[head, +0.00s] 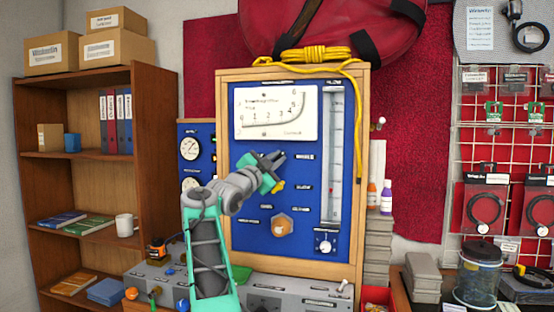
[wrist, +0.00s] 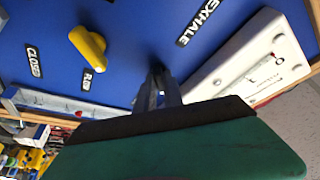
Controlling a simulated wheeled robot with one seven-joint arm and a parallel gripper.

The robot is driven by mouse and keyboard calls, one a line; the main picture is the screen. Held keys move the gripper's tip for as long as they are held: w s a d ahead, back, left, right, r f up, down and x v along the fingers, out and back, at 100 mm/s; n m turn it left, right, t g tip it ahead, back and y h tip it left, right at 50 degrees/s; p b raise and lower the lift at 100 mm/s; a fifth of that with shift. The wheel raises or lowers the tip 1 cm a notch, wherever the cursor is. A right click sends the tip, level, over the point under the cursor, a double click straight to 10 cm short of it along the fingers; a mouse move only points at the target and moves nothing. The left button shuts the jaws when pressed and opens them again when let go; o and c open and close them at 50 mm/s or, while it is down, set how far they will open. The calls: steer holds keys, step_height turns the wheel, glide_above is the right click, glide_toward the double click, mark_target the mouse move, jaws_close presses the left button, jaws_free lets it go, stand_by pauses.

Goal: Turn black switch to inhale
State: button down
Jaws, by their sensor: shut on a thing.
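The blue regulator panel (head: 250,215) stands upright in a wooden frame. My gripper (head: 273,162) reaches its middle and is shut at the panel face. In the wrist view my gripper (wrist: 158,80) points at the blue surface, its fingers closed on a small dark thing, which I take to be the black switch (wrist: 157,71). The fingers cover most of it, so its pointing direction cannot be told. The EXHALE label (wrist: 201,22) lies just right of the fingertips in the wrist view. No inhale label is readable.
A yellow knob (wrist: 88,47) sits left of the fingers; in the head view this yellow knob (head: 278,186) is just below my gripper. A white gauge (head: 275,112) is above, a clear flow tube (head: 333,155) to the right, and an orange-brown hexagonal knob (head: 282,225) below.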

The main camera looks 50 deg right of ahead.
steer(key=c, duration=1.5)
jaws_free()
steer(key=shift+o, duration=0.2)
steer(key=shift+a, duration=0.1)
steer(key=w+b+v, duration=0.1)
steer(key=b+v, duration=0.2)
steer(key=v, duration=0.4)
steer(key=shift+s+a+f, duration=0.15)
steer(key=shift+s+a, duration=0.15)
steer(key=shift+s, duration=0.2)
